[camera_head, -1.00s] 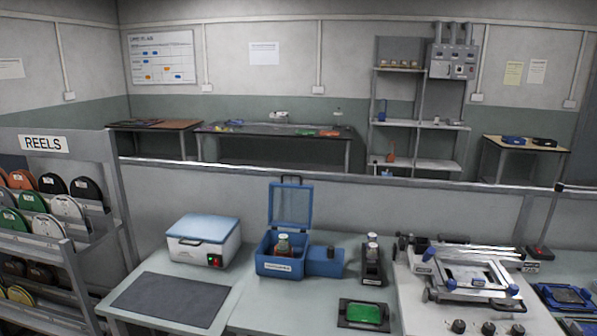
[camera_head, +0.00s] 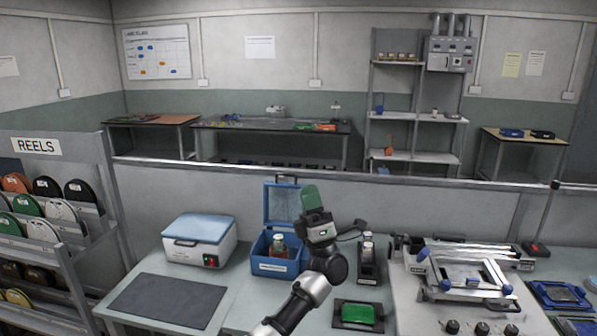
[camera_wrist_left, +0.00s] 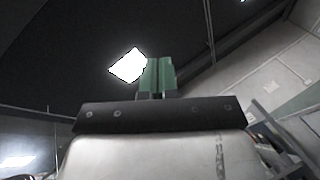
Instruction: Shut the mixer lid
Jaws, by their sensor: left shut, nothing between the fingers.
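The mixer (camera_head: 262,255) is a blue box on the bench, with a jar (camera_head: 279,246) standing inside it. Its blue-framed lid (camera_head: 277,207) stands open and upright at the back of the box. My left gripper (camera_head: 311,192) is up at the right of the lid in the head view, its green fingers pointing up and shut with nothing between them. In the left wrist view the green fingers (camera_wrist_left: 156,72) are together, with only ceiling and walls beyond. My right gripper is out of view.
A white box with a blue top (camera_head: 200,240) stands left of the mixer, behind a dark mat (camera_head: 165,301). A bottle holder (camera_head: 369,262) and a green block on a black tray (camera_head: 357,313) are right of my arm. A printing frame (camera_head: 465,283) stands further right.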

